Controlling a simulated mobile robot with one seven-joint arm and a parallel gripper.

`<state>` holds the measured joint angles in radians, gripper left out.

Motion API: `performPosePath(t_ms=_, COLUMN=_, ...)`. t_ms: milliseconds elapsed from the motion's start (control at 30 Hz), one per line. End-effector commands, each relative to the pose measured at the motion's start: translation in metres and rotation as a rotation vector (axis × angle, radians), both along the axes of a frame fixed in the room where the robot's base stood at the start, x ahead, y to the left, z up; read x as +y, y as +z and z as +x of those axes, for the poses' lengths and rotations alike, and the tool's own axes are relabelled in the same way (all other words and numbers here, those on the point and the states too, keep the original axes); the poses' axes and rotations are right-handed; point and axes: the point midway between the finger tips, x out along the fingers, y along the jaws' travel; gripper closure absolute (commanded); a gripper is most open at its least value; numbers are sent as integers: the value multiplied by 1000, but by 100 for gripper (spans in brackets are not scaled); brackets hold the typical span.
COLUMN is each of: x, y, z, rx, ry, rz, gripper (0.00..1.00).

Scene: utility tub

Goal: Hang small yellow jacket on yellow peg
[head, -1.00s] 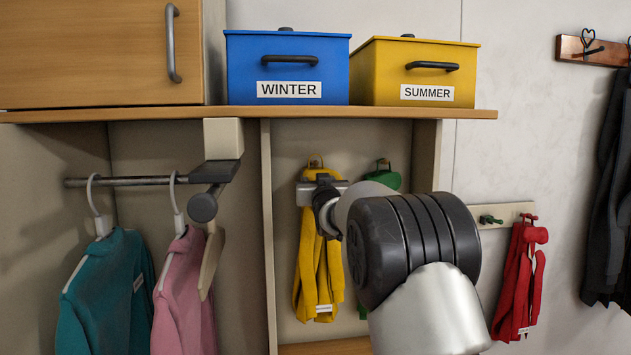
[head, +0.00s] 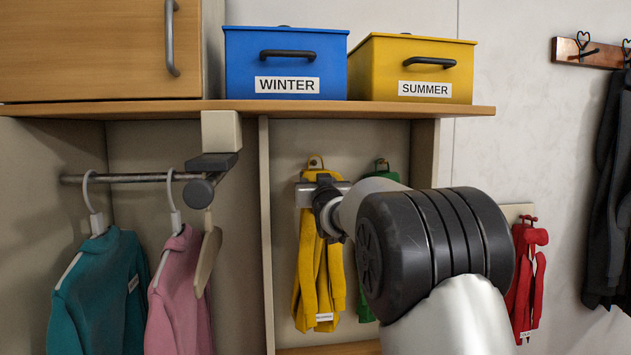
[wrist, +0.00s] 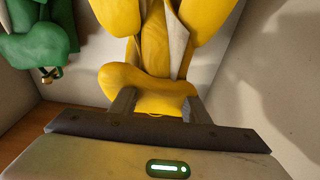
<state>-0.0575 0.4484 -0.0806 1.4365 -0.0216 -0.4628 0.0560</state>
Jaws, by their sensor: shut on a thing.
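The small yellow jacket (head: 309,270) hangs down inside the narrow cubby in the head view. Its collar end is just below the yellow peg (head: 316,161) on the back wall. Whether its loop is around the peg or only in front of it, I cannot tell. My gripper (head: 321,186) is at the collar, just below the peg, and its fingertips are hidden there. In the wrist view my gripper (wrist: 159,104) is shut on the yellow jacket (wrist: 155,45), with yellow cloth between the two fingers. The peg is not visible in the wrist view.
A green jacket (head: 365,300) hangs close on the right, partly behind my arm; it shows in the wrist view (wrist: 38,45). The cubby's left divider (head: 267,240) is near. A shelf (head: 300,109) with blue and yellow boxes is above. A red jacket (head: 523,285) hangs farther right.

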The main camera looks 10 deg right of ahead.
Motion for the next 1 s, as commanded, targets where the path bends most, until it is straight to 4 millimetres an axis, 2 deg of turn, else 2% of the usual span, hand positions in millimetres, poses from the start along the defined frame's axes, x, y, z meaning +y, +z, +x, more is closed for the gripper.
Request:
performPosePath(t_ms=633, x=0, y=-1, z=-71, rx=-7, ry=0, rz=1, gripper=91)
performPosePath(t_ms=767, x=0, y=0, z=-79, rx=-4, ry=0, rz=1, gripper=91)
performPosePath(t_ms=1000, x=0, y=2, z=-80, rx=-4, ry=0, rz=0, gripper=91)
